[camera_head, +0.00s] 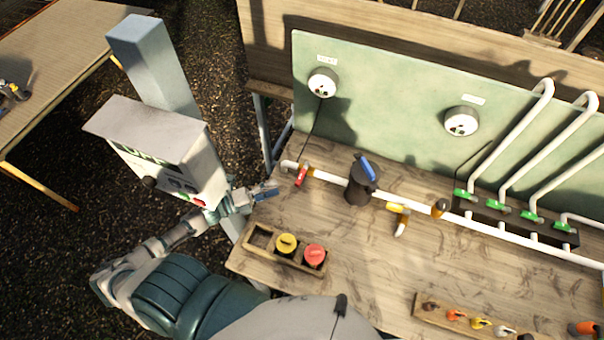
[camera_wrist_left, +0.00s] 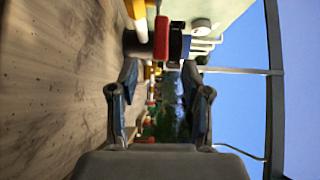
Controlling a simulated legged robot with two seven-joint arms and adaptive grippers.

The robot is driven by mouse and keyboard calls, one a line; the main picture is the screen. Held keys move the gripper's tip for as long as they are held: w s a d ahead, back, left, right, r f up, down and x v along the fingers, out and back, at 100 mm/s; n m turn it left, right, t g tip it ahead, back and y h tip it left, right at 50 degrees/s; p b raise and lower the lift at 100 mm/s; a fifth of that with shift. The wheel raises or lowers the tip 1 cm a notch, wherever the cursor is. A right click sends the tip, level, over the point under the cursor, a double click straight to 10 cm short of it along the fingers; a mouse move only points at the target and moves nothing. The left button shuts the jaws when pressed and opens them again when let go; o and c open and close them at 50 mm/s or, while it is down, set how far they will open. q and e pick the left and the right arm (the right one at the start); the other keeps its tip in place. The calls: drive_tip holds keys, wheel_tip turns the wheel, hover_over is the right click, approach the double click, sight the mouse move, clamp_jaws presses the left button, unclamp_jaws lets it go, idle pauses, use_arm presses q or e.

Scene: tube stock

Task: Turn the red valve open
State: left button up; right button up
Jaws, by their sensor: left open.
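The red valve (camera_head: 302,176) sits near the left end of a white pipe (camera_head: 329,179) on the wooden workbench. Its handle looks set crosswise to the pipe. My left gripper (camera_head: 268,190) is open and empty, just left of the valve and apart from it. In the left wrist view the red handle (camera_wrist_left: 161,38) shows beyond the open fingers (camera_wrist_left: 160,82), near the middle of the gap. My right gripper is not in either view.
A wooden tray (camera_head: 261,240) with yellow and red knobs lies in front. A grey control box (camera_head: 155,150) stands left, beside my arm.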

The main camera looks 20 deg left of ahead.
sight(300, 178)
use_arm(q)
drive_tip(key=p+x, duration=0.1)
drive_tip(key=x, duration=0.9)
drive_tip(key=shift+w+d, duration=0.2)
clamp_jaws()
